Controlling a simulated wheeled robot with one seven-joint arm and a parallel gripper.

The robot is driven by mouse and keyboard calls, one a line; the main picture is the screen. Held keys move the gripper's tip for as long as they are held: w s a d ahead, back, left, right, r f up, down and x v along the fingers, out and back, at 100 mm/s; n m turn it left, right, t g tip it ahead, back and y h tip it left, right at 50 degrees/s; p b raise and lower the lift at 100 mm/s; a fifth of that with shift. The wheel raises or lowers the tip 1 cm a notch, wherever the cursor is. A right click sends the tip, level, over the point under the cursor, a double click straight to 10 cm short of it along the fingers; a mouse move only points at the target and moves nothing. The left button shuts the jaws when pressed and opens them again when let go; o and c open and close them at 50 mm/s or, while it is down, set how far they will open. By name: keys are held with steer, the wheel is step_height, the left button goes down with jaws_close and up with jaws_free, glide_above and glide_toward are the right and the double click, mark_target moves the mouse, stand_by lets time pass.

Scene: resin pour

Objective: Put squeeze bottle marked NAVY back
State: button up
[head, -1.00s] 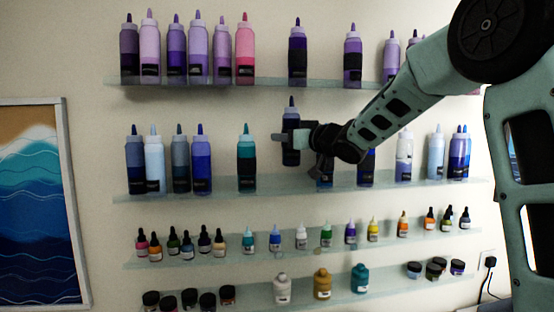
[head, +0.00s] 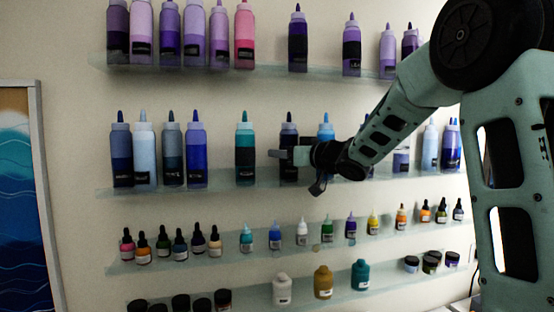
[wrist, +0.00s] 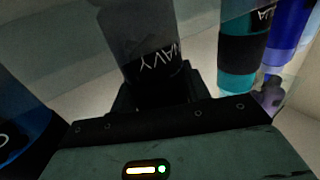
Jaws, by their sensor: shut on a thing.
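The squeeze bottle marked NAVY (head: 289,135) is a dark bottle with a dark nozzle, upright at the middle shelf (head: 220,185). Its base is at about the height of its neighbours' bases; I cannot tell whether it touches the shelf. My gripper (head: 288,154) is shut around its body. In the wrist view the bottle (wrist: 145,40) stands between the jaws, its NAVY label partly readable and its lower part hidden by my gripper.
A teal bottle (head: 245,143) stands to its left, with a gap. A light blue bottle (head: 326,131) stands close on its right, partly hidden by my arm. Small dropper bottles (head: 302,235) line the shelf below; purple bottles (head: 298,45) stand above.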

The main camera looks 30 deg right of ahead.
steer(key=shift+s+d+r, duration=0.1)
steer(key=shift+s, duration=0.15)
steer(key=shift+c, duration=0.2)
steer(key=o, duration=0.6)
steer(key=shift+w, duration=0.1)
steer(key=shift+c, duration=0.2)
steer(key=shift+o, duration=0.8)
steer(key=b+v, duration=0.4)
steer(key=v, duration=0.8)
